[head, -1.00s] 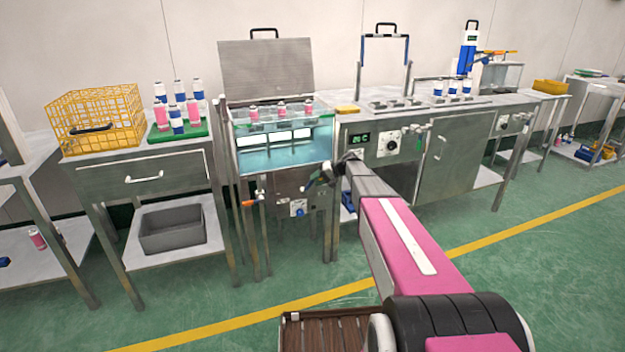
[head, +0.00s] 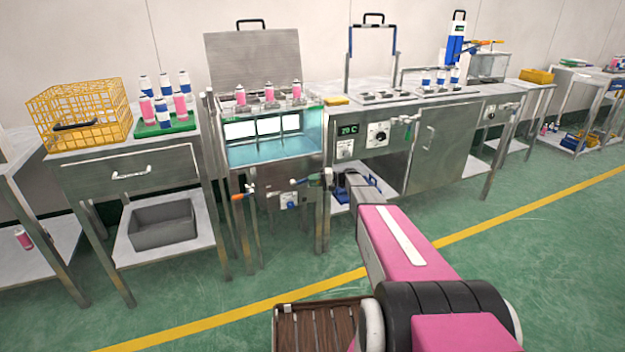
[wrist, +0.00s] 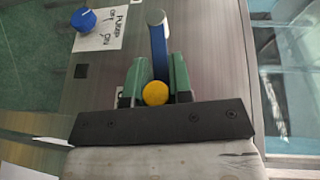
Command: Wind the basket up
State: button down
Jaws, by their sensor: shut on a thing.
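The water bath (head: 270,155) stands in the middle of the head view with its lid (head: 252,56) up. Several pink-and-white cans (head: 268,94) stand in a row above its rim; the basket under them is hard to make out. My gripper (head: 322,180) is at the bath's front, low on the right. In the wrist view, its green fingers (wrist: 155,84) are shut on the blue crank handle (wrist: 160,62), with a round yellow end between them.
A blue knob (wrist: 85,20) on a PUMP label sits near the handle. An orange-handled valve (head: 243,194) is on the bath's left front. A yellow wire basket (head: 80,112) and a green tray (head: 165,127) of cans stand on the left table.

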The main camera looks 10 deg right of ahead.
jog(key=shift+f, duration=0.65)
jog(key=shift+d, duration=0.1)
jog(key=c, duration=1)
grip_release()
jog(key=shift+c, duration=0.2)
jog(key=shift+d, duration=0.1)
jog(key=shift+d+r, duration=0.1)
jog(key=shift+d, duration=0.2)
jog(key=s+d+r, duration=0.1)
jog(key=d, duration=0.9)
jog(key=shift+s+r, duration=0.1)
